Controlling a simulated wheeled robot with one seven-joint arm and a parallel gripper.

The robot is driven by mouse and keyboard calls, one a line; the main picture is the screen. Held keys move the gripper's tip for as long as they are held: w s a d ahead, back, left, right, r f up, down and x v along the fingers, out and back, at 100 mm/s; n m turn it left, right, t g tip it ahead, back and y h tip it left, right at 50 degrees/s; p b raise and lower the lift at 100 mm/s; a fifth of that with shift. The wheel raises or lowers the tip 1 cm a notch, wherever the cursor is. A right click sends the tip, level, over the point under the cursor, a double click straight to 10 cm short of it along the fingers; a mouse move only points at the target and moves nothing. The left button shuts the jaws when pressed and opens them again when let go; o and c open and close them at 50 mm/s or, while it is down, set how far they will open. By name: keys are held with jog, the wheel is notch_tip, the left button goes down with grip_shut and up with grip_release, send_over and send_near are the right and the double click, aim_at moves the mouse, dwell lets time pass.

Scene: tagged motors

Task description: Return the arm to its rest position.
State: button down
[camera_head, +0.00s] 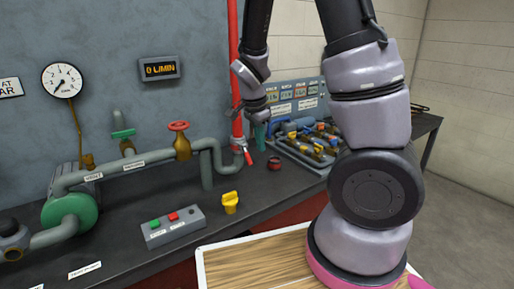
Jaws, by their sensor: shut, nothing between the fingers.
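My arm rises from its pink-ringed base at the bottom right, leaves the top of the picture and comes back down left of centre. My gripper (260,130) is at the end of the grey wrist, small and pointing down over the bench, in front of the back wall. It is shut and holds nothing that I can see. It appears close to the red vertical pipe (234,70); I cannot tell the gap between them.
The dark bench (120,235) carries green-grey piping with a red-handled valve (180,126), a button box (172,227), a yellow knob (230,202), a red-and-black round part (274,163) and a tray of motors (300,150). A wooden-topped surface (250,265) lies in front.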

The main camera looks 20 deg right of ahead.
jog(key=shift+s+r, duration=0.45)
jog(key=shift+s, duration=0.05)
